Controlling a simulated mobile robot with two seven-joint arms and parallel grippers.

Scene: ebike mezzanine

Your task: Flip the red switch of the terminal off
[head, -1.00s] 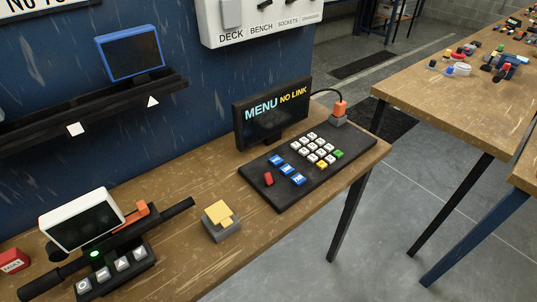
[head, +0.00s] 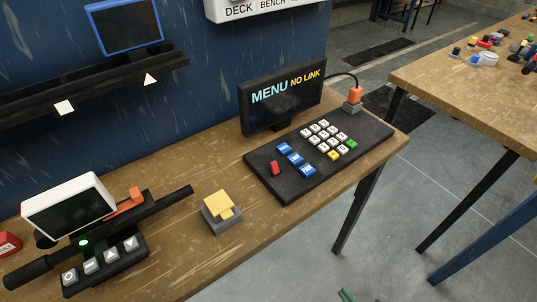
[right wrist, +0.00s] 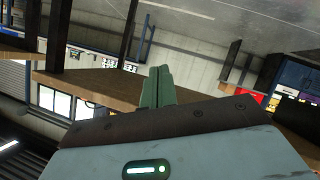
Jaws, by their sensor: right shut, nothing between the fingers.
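The terminal is a black panel (head: 262,182) on the wooden bench, with a screen (head: 283,98) reading "MENU NO LINK". Its small red switch (head: 275,168) sits at the panel's left end, beside several blue keys (head: 295,158). From this angle I cannot tell its on or off position. My right gripper shows only as a green tip (head: 346,295) at the bottom edge of the head view, well below and right of the switch, touching nothing there. In the right wrist view its green fingers (right wrist: 157,88) are together and empty. My left gripper is not in view.
A yellow button on a grey block (head: 221,210) and a handlebar unit with a white display (head: 70,207) stand left of the terminal. An orange plug (head: 354,96) stands behind its right end. The bench (head: 185,262) has bare wood in front. Another table (head: 450,85) stands right.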

